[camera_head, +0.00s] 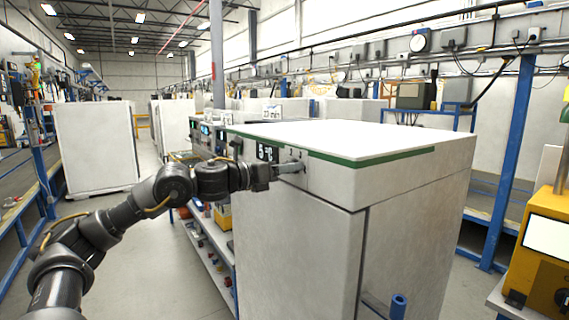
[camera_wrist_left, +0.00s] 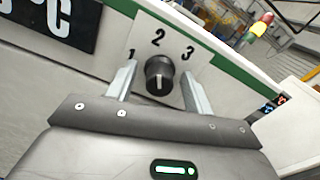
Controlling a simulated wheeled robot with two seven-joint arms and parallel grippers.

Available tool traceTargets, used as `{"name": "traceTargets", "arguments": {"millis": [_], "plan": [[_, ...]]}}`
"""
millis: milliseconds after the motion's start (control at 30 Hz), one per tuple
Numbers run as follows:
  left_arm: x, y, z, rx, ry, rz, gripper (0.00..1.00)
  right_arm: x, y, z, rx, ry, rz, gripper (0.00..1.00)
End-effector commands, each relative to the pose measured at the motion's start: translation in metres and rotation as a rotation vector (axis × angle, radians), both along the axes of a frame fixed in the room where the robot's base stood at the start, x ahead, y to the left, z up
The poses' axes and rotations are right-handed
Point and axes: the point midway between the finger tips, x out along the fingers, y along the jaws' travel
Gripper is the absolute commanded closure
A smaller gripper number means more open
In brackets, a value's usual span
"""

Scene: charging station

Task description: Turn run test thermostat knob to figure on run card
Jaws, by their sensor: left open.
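The thermostat knob (camera_wrist_left: 159,76) is small, round and black on a light dial plate marked 1, 2 and 3. A pale mark shows on its lower face; which figure it points to I cannot tell. My left gripper (camera_wrist_left: 158,70) is open, with one finger on either side of the knob and gaps visible. In the head view my left gripper (camera_head: 291,167) is at the upper front of the white cabinet (camera_head: 290,225) and hides the knob. A small white card (camera_head: 271,112) stands behind the cabinet top; its writing is too small to read surely.
A black display (camera_head: 266,153) with white characters sits left of the dial, under the green stripe (camera_head: 370,160). Blue posts (camera_head: 507,160) and a yellow machine (camera_head: 545,260) stand at right. Another white cabinet (camera_head: 95,148) stands left, beyond open floor (camera_head: 150,240).

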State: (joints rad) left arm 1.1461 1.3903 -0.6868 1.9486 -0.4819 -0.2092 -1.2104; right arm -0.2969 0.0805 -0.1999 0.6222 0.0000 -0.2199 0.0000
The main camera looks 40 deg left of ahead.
Motion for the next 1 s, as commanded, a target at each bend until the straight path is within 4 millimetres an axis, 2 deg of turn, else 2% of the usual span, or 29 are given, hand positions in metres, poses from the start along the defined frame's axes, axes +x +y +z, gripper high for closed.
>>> {"name": "traceTargets", "arguments": {"millis": [233,600,1000], "plan": [[0.001,-0.0004,-0.0005,0.0,0.0,0.0,0.48,-0.0044,-0.0016,-0.0002,-0.002,0.006,0.001,1.0],[0.0007,-0.0002,-0.0005,0.0,0.0,0.0,0.93,-0.0044,-0.0014,-0.0002,-0.001,0.006,0.001,1.0],[0.0009,-0.0004,-0.002,-0.089,0.029,-0.001,0.93,-0.0044,0.0008,-0.0032,0.001,0.006,0.0,1.0]]}}
